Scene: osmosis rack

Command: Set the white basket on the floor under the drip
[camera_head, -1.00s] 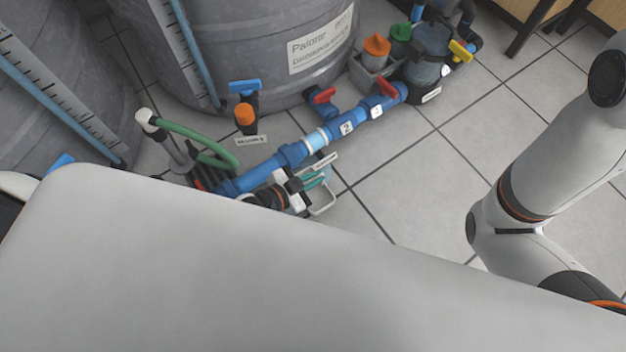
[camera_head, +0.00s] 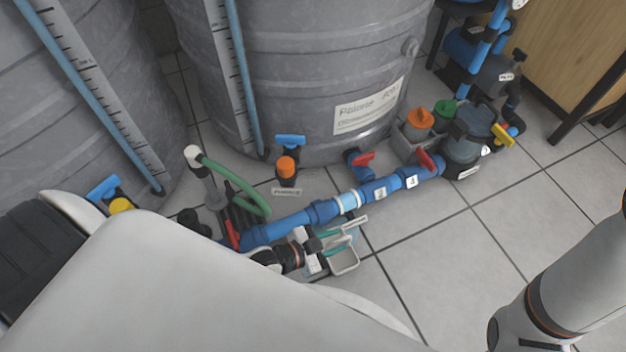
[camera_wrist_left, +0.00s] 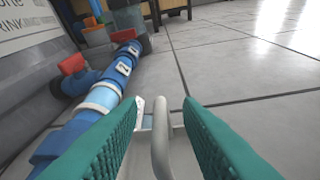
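The white basket (camera_head: 345,266) is small and pale, in front of the blue pipe in the head view. My left gripper (camera_head: 335,240) is at the basket and hides part of it. In the left wrist view the teal fingers (camera_wrist_left: 160,115) stand apart, with the basket's pale handle (camera_wrist_left: 162,140) between them and gaps on both sides. Whether the basket rests on the floor cannot be told. The blue pipe (camera_head: 295,222) has a pale blue band (camera_head: 348,201). No drip can be made out. My right gripper is out of view.
Large grey tanks (camera_head: 300,80) stand behind the pipe. Red valve handles (camera_head: 425,160), a green hose (camera_head: 235,182) and a pump (camera_head: 465,145) are close by. Open tiled floor (camera_head: 440,250) lies to the right. A wooden cabinet (camera_head: 575,50) is at the back right.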

